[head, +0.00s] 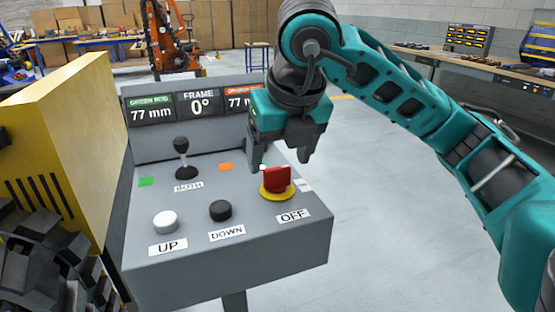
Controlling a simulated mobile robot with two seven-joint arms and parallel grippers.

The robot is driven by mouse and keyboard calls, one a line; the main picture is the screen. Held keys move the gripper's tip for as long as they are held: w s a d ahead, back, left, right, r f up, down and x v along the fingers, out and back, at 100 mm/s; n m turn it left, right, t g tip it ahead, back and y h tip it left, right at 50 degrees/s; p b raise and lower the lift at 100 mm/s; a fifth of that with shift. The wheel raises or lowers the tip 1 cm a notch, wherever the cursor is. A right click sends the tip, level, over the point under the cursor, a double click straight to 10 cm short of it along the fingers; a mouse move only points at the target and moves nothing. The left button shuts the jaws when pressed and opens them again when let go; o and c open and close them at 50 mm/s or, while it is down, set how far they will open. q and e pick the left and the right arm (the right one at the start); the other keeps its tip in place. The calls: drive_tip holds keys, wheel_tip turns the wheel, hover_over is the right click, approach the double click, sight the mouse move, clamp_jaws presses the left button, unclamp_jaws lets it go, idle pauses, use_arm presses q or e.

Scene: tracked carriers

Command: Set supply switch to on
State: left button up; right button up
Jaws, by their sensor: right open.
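The supply switch is a red knob (278,179) on a round yellow base (264,193), at the right side of the grey control panel (240,247). An OFF label (293,216) lies in front of it, and a white label beside it on the right is partly visible but unreadable. My right gripper (279,164) is open, pointing down above and just behind the red knob. Its fingers appear on either side of the knob's far side; I cannot tell whether they touch it. My left gripper is not in view.
The panel also carries a white UP button (165,221), a black DOWN button (220,210) and a black joystick (183,160). A display (200,103) stands at the back. A yellow tracked machine (62,150) is close on the left. The floor on the right is clear.

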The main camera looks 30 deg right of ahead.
drive_tip(key=p+v, duration=0.3)
drive_tip(key=v, duration=0.6)
drive_tip(key=shift+p, duration=0.3)
drive_tip(key=shift+s+f, duration=0.1)
drive_tip(key=shift+s, duration=0.05)
